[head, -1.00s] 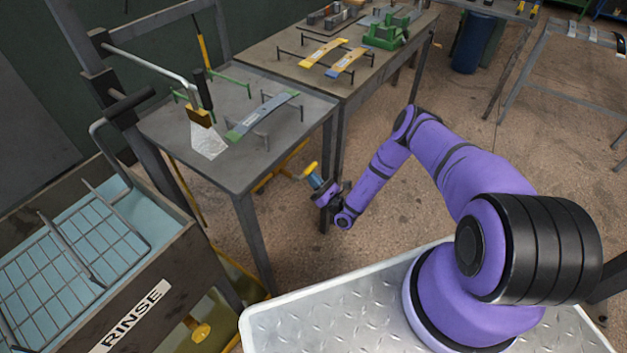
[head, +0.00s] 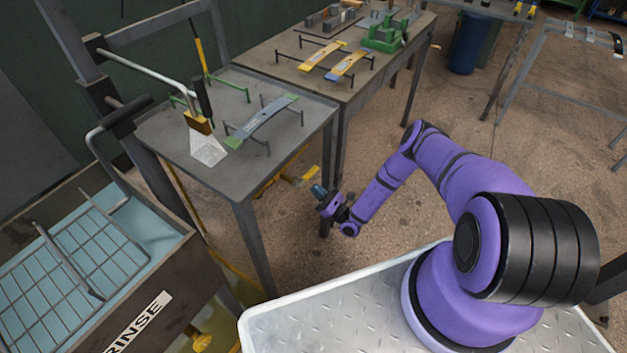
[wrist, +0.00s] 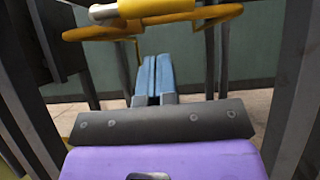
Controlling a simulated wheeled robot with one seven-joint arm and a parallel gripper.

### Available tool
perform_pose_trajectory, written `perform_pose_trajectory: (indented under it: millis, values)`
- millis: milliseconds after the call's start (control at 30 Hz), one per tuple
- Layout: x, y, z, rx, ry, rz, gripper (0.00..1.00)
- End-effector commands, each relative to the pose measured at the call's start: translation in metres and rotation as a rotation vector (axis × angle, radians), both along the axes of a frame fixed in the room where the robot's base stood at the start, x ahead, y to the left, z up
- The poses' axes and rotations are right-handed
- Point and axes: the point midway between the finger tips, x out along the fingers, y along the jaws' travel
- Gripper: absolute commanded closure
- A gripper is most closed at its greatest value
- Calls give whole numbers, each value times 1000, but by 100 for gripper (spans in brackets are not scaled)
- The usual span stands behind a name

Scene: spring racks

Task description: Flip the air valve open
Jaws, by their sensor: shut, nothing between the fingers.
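Under the corner of the near table, a yellow piece (head: 312,173) shows just beyond my gripper (head: 318,190). I cannot tell for sure whether it is the air valve's lever. In the wrist view, a yellow bar (wrist: 155,8) with a white end crosses the top, above a curved yellow part (wrist: 215,18). Both lie beyond and above my blue fingertips (wrist: 152,62). My fingers are shut, with nothing between them and a visible gap to the yellow bar. A pale fan-shaped patch (head: 207,148) shows below the nozzle (head: 198,123) over the table.
The near table (head: 170,130) and its legs stand close to my gripper on the left. A RINSE tank (head: 150,250) with a wire basket (head: 60,265) is at lower left. A second table (head: 350,90) stands behind. The floor to the right is open.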

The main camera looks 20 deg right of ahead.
Motion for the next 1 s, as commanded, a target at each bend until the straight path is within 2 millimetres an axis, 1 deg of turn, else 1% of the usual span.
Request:
perform_pose_trajectory:
  millis: [33, 200, 333, 500, 633, 833, 933, 1000]
  values:
    - [-8, -8, -7, -1, 3, -5, 100]
    - [-33, -25, -27, 1, 4, -4, 100]
    - [-48, -37, -39, -1, 4, -4, 100]
    - [-60, -45, -49, -1, 4, 0, 100]
    - [-63, -48, -52, -1, 4, 0, 100]
    - [-64, -49, -52, -2, 3, 1, 100]
    - [-59, -50, -45, -13, -5, 20, 100]
    - [-50, -51, -33, -30, -20, 53, 100]
